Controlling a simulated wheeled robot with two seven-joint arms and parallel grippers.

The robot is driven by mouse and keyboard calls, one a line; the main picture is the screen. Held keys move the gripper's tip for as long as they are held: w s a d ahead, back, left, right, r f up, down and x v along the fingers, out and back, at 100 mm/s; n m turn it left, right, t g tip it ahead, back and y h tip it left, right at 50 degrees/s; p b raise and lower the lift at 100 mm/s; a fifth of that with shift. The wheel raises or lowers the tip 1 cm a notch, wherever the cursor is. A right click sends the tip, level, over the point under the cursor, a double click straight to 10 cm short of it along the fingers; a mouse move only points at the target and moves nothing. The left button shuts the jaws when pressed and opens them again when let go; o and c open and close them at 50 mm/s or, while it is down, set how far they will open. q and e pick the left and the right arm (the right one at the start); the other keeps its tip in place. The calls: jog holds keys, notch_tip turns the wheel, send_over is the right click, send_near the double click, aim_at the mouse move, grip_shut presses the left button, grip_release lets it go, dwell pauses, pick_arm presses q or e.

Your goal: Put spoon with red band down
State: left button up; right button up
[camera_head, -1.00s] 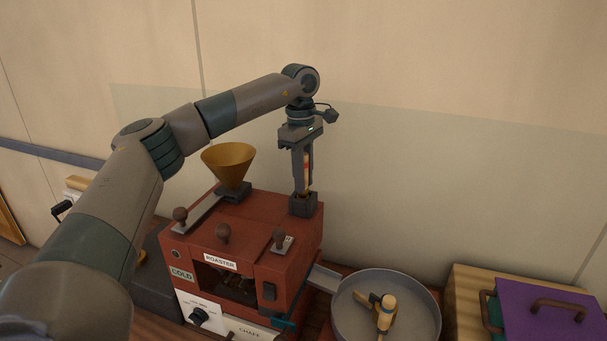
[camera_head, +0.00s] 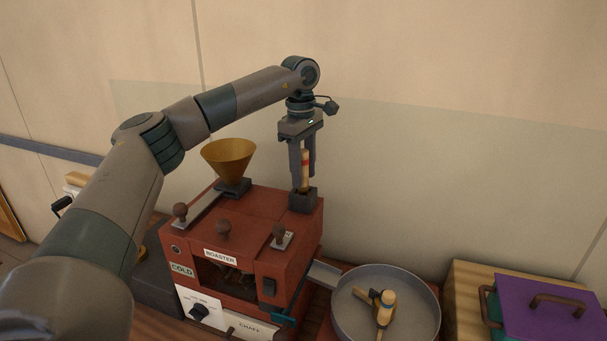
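The spoon with the red band (camera_head: 305,172) stands upright in a small dark square holder (camera_head: 303,201) at the back right corner of the red roaster. Only its pale handle with the red band shows; its lower end is hidden in the holder. My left gripper (camera_head: 303,170) points down from above, with one finger on each side of the handle. The fingers look spread, with a gap beside the handle. My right gripper is not in view.
The roaster (camera_head: 297,254) carries a brass funnel (camera_head: 229,161) and several knobs. A round grey pan (camera_head: 348,318) with a wooden-handled tool (camera_head: 385,308) stands at its right. A purple board (camera_head: 520,318) lies at the far right. The wall is close behind.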

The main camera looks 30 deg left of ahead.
aim_at(303, 150)
pick_arm(q)
jog(key=r+b, duration=0.2)
jog(key=r, duration=0.8)
jog(key=shift+a+r, duration=0.2)
jog(key=shift+r, duration=0.55)
jog(key=shift+r, duration=0.1)
